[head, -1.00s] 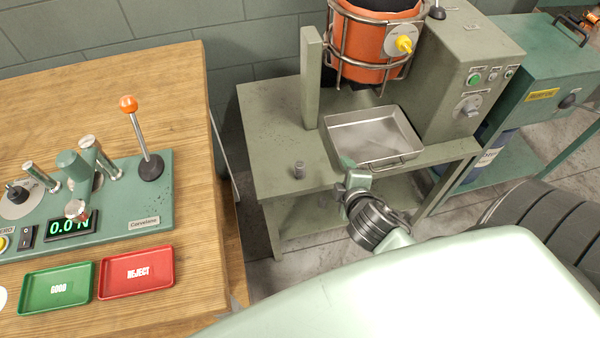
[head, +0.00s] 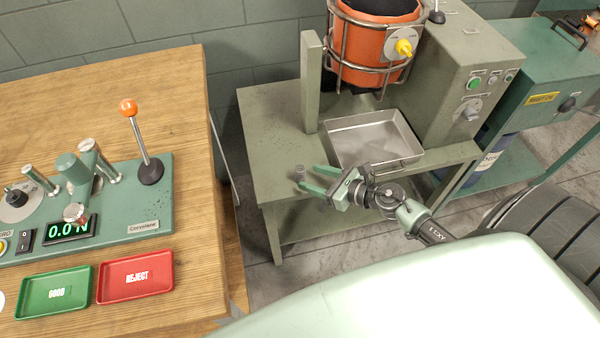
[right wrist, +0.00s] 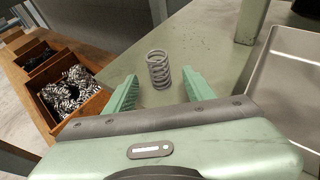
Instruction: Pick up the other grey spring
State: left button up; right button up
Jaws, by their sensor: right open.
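A grey spring (head: 299,173) stands upright on the green machine table, near its front edge and left of the metal tray. It also shows in the right wrist view (right wrist: 158,69), just beyond and between the fingertips. My right gripper (head: 308,178) is open and low over the table, its green fingers pointing left at the spring. In the right wrist view the open fingers (right wrist: 158,84) lie on either side of the line to the spring, with nothing held. My left gripper is not in view.
A metal tray (head: 412,157) sits right of the spring under an orange caged drum (head: 365,45). A post (head: 311,80) rises behind. On the wooden bench stand a tester, a green GOOD tray (head: 55,309) and a red REJECT tray (head: 137,292). Wooden bins (right wrist: 88,108) hold springs.

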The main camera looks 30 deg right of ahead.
aim_at(300, 172)
jog(key=x, duration=0.5)
jog(key=shift+w+a+r, duration=0.1)
jog(key=shift+w+r, duration=0.05)
jog(key=shift+r, duration=0.15)
grip_shut()
jog(key=shift+r, duration=0.15)
